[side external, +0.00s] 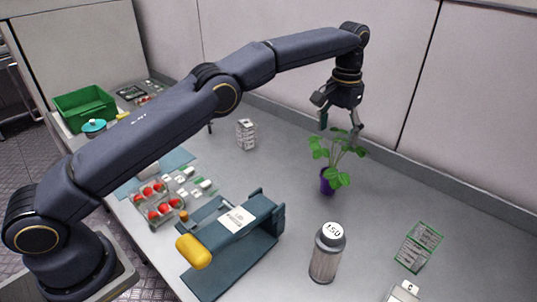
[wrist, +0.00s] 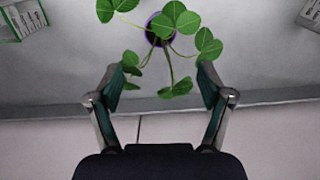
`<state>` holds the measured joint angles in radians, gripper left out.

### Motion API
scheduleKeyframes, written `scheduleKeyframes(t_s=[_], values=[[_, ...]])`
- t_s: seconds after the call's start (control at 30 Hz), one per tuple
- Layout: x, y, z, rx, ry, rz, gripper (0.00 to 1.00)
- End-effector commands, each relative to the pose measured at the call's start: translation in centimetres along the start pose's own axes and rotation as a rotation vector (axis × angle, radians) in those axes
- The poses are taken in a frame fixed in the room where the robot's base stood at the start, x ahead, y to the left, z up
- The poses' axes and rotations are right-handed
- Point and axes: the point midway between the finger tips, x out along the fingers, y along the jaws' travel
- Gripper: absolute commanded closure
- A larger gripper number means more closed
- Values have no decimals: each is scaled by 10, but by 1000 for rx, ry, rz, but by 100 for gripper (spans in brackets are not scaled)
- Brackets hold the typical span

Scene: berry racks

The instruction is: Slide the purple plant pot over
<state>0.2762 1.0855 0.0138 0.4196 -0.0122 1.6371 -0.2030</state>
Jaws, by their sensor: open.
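The purple plant pot (side external: 327,182) stands upright on the grey table, right of centre in the side external view, with a leafy green plant (side external: 338,154) growing from it. In the wrist view the pot (wrist: 153,33) shows at the top centre, mostly hidden under the leaves. My gripper (side external: 340,122) is open and empty, pointing down above the plant. Its fingertips are close to the upper leaves; I cannot tell whether they touch. In the wrist view the open fingers (wrist: 161,80) stand apart, with leaves near and between them.
A grey bottle marked 150 (side external: 326,262) stands in front of the pot. A green-edged rack (side external: 419,247) lies to the right. A teal stand (side external: 236,250) with a yellow part is front left, and a white stack (side external: 246,135) is behind left. The wall rises close behind.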

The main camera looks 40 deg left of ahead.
Motion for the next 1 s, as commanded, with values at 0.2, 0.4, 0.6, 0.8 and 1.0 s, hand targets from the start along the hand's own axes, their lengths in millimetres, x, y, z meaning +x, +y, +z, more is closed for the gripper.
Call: scheduleKeyframes(t_s=[0.2, 0.4, 0.6, 0.8, 1.0], values=[[0, 0, 0, -1, 0, 0, 21], [15, 0, 0, -1, -4, -1, 21], [52, -1, 1, -1, -4, -1, 21], [92, -1, 1, -1, -3, -1, 21], [131, 0, 0, -1, -3, -1, 21]])
